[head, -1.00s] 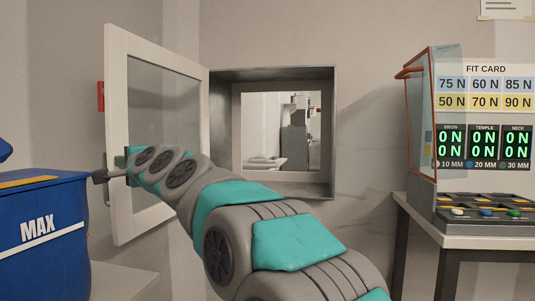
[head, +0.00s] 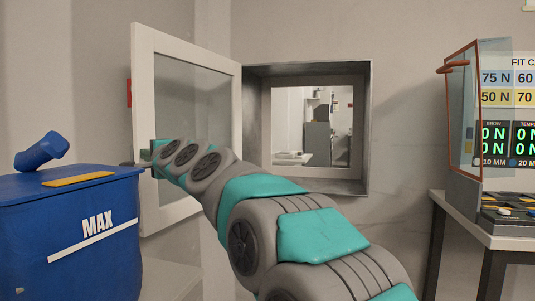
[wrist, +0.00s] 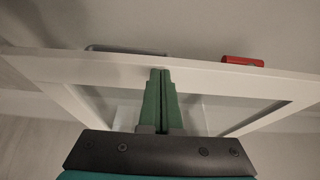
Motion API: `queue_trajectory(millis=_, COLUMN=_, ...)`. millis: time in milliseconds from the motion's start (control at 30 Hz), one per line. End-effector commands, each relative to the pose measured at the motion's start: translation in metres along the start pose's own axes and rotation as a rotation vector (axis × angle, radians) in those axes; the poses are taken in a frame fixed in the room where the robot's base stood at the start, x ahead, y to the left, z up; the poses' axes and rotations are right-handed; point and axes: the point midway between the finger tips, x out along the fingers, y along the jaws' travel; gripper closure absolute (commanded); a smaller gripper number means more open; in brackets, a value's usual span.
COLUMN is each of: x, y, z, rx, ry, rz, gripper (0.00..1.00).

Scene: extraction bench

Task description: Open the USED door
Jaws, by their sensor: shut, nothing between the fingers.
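A white-framed glass door (head: 187,40) stands swung out from a grey wall hatch (head: 368,130), hinged on the hatch's left side. No USED label is readable on it. Through the hatch a second opening shows another room. A grey handle-like bar (wrist: 125,49) lies just beyond that frame; I cannot tell whether the fingers touch the frame.
A blue bin marked MAX (head: 70,240) stands at the left, close to the door. A table (head: 465,207) at the right carries a fit card panel (head: 510,112) and a clear shield (head: 463,115). A red object (wrist: 242,61) shows beyond the door frame.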

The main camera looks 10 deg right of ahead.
Motion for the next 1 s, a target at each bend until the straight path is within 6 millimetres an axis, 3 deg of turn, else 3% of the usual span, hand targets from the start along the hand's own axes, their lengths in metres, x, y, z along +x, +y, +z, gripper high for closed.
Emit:
queue_trajectory(millis=333, x=-0.002, y=-0.035, z=0.0, rx=-0.002, ry=0.001, rz=-0.002, gripper=1.0)
queue_trajectory(millis=667, x=-0.037, y=-0.036, z=0.006, rx=-0.001, ry=0.0, rz=-0.003, gripper=1.0)
queue_trajectory(millis=1000, x=-0.087, y=-0.04, z=0.014, rx=-0.001, ry=0.0, rz=-0.003, gripper=1.0)
